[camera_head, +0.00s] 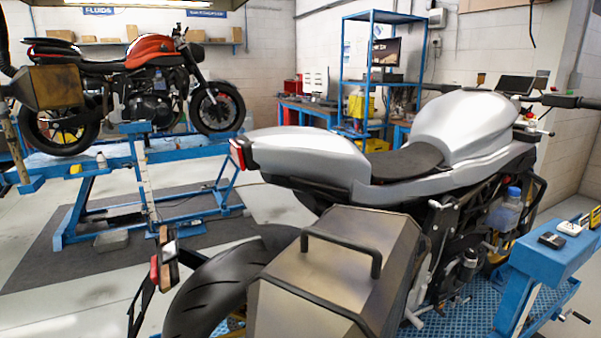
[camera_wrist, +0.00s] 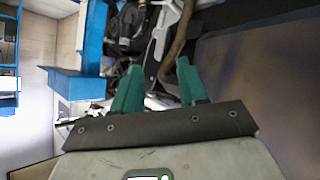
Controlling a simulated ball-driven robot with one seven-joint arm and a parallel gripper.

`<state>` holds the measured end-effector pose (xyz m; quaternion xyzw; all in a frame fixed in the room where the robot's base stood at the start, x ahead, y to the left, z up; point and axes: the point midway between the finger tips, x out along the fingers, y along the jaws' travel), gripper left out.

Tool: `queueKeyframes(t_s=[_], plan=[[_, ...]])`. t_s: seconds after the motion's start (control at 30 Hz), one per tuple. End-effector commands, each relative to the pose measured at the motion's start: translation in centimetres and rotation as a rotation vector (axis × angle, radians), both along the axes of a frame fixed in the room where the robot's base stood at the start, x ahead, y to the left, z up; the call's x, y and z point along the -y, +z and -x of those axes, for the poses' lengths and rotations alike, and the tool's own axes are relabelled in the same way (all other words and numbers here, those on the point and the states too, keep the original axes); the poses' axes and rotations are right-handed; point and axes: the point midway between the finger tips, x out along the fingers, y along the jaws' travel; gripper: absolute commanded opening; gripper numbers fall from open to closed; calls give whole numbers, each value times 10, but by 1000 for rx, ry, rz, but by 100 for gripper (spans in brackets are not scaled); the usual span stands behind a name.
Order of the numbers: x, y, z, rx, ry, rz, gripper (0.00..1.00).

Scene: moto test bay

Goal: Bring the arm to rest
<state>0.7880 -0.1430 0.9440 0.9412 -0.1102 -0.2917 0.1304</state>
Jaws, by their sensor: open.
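My gripper (camera_wrist: 159,65) shows in the wrist view with its two green fingers apart and nothing between them. Beyond the fingers are dark motorcycle parts and a brown pipe. A large dark, brownish flat surface (camera_wrist: 255,85) fills the right of that view, close beside the fingers; I cannot tell whether they touch it. My gripper and arm do not show in the head view.
A silver motorcycle (camera_head: 466,121) with a metal side case (camera_head: 330,265) stands close in front. A blue bench (camera_head: 550,252) holding small items is at right. An orange motorcycle (camera_head: 150,50) stands on a blue lift (camera_head: 95,160) at left. Floor between them is open.

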Motion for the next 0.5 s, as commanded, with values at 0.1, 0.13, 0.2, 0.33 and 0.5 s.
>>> queueKeyframes(t_s=[0.1, 0.13, 0.2, 0.33, 0.5], plan=[[-23, -60, 56, -213, -5, -122, 42], [-28, -74, 71, -269, -7, -149, 42], [-39, -101, 109, -398, -14, -208, 42], [-54, -135, 177, -615, -27, -289, 42], [-63, -153, 239, -804, -43, -338, 42]])
